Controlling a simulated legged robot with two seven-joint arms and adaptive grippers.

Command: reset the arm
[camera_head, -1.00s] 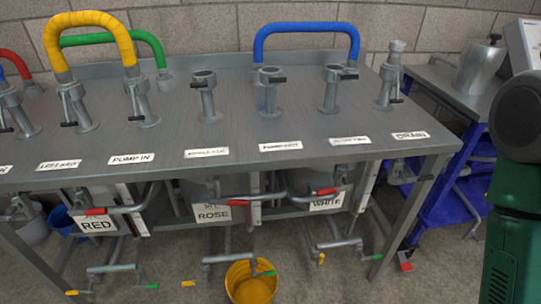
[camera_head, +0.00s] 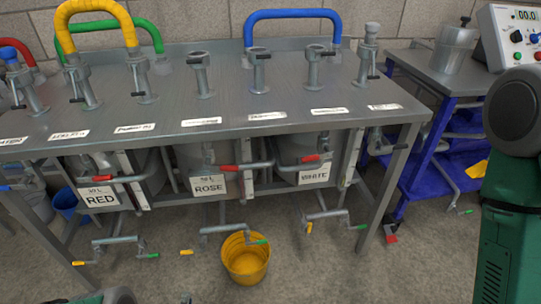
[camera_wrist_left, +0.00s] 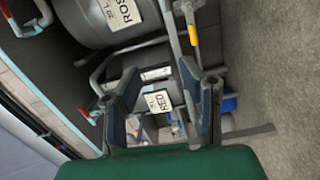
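My left gripper (camera_wrist_left: 163,80) shows in the left wrist view with its two dark fingers apart and nothing between them. Beyond the fingers, the RED sign (camera_wrist_left: 158,101) and pipework under the table show at a distance. In the head view only a small green and black piece of my left arm shows at the bottom edge, so the fingers are hardly visible there. My right arm (camera_head: 508,215), green with a black joint, stands along the right edge; its gripper is outside the picture.
A steel table (camera_head: 240,146) carries several pipe stubs, a blue hose (camera_head: 291,14) and a yellow hose (camera_head: 92,8). Tanks and valves hang below. A yellow bucket (camera_head: 246,262) stands on the floor. A blue cart (camera_head: 436,160) is at the right. The front floor is mostly open.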

